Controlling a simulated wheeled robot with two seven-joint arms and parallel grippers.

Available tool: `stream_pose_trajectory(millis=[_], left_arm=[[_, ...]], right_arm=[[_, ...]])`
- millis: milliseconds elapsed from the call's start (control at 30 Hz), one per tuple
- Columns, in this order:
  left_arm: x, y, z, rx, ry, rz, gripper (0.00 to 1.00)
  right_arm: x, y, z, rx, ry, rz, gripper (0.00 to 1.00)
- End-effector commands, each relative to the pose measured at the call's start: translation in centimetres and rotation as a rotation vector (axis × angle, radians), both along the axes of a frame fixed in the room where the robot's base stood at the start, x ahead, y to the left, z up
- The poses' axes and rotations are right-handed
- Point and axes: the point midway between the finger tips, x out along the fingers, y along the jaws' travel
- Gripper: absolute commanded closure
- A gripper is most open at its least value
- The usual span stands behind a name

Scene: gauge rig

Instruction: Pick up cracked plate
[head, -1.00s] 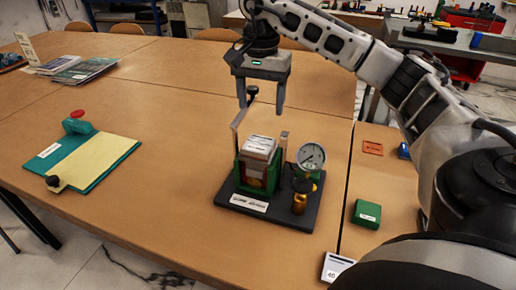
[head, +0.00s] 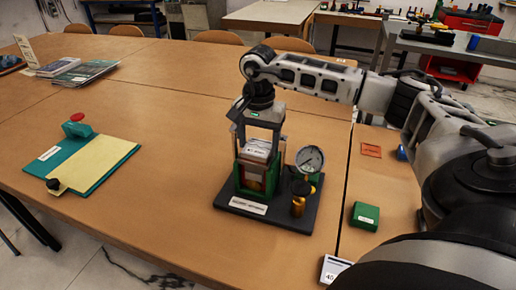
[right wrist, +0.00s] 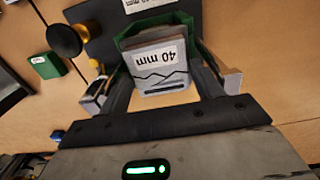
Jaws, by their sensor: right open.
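The cracked plate (head: 257,150) is a pale block with a white label, upright in a green holder (head: 242,183) on the dark gauge rig base (head: 280,216). In the right wrist view the plate (right wrist: 160,82) shows a jagged dark crack line and an upside-down "40 mm" label. My right gripper (head: 259,134) points down over the holder, its jaws open, with one finger on each side of the plate's top. Whether the fingers touch the plate I cannot tell. My left gripper is out of view.
A round dial gauge (head: 310,160) and a brass knob (head: 299,204) stand on the rig just right of the holder. A green box (head: 365,216) sits further right. A teal-and-yellow board (head: 95,160) lies at left. The table between is clear.

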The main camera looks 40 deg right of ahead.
Motion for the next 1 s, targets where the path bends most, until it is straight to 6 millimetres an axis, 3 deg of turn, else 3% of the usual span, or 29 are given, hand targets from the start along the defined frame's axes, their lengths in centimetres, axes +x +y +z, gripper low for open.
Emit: stream_pose_trajectory(millis=[67,167,200,667,800,1000], left_arm=[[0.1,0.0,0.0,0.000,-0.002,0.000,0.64],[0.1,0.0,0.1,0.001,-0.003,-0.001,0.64],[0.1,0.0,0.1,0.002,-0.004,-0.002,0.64],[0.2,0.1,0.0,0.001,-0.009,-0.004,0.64],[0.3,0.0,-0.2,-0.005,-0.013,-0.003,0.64],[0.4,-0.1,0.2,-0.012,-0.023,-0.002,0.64]], right_arm=[[0.0,0.0,0.0,0.000,0.000,0.000,0.37],[0.0,0.0,0.0,0.000,0.000,0.000,0.65],[0.0,0.0,0.0,0.000,0.000,0.000,0.67],[0.1,0.0,1.3,0.000,-0.004,-0.001,0.67],[0.1,0.0,3.2,0.001,-0.007,-0.001,0.67],[-0.2,3.0,6.6,0.002,-0.007,0.006,0.67]])
